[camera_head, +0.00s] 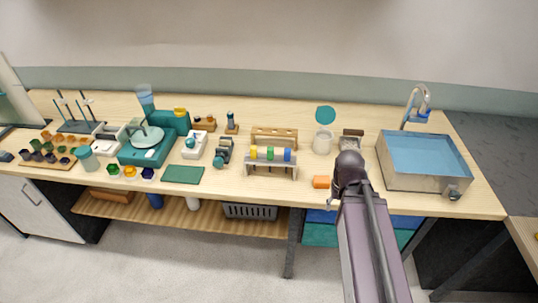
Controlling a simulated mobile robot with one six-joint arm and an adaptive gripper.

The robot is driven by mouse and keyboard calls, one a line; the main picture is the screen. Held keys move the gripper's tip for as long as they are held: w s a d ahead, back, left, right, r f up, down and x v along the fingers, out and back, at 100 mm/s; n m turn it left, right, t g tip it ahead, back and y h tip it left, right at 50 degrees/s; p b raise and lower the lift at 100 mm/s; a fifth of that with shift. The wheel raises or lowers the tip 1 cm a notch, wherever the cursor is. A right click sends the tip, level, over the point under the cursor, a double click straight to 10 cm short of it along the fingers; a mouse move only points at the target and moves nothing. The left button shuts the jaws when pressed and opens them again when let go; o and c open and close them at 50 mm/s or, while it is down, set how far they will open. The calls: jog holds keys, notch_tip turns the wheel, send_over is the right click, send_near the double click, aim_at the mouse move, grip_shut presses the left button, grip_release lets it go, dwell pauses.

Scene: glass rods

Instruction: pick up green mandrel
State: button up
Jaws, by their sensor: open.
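A small rack (270,170) stands near the front edge of the bench, in the middle. It holds a row of coloured pieces: a yellow one (253,152), a green one (270,153) and a blue one (287,154). The green piece is between the yellow and the blue; it is the likely green mandrel, though too small to make out fully. My arm reaches in from the lower right, to the right of the rack and apart from it. My gripper is hidden behind the arm; a small grey piece at the arm's left side cannot be identified.
A wooden rack (275,137) stands just behind. A dark green mat (183,175) and a teal device (147,145) are on the left. A sink (425,180) is on the right.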

jog(key=o, duration=0.3)
jog(key=shift+w, duration=0.15)
notch_tip(320, 180, up, 11)
jog(key=p, duration=1.1)
send_over(271, 147)
jog(key=shift+f, duration=0.2)
jog(key=shift+f+b, duration=0.1)
jog(key=shift+b, duration=0.2)
notch_tip(271, 147, down, 8)
jog(key=b, duration=0.8)
jog(key=shift+f, duration=0.2)
jog(key=shift+f+b, duration=0.1)
jog(key=shift+b, duration=0.2)
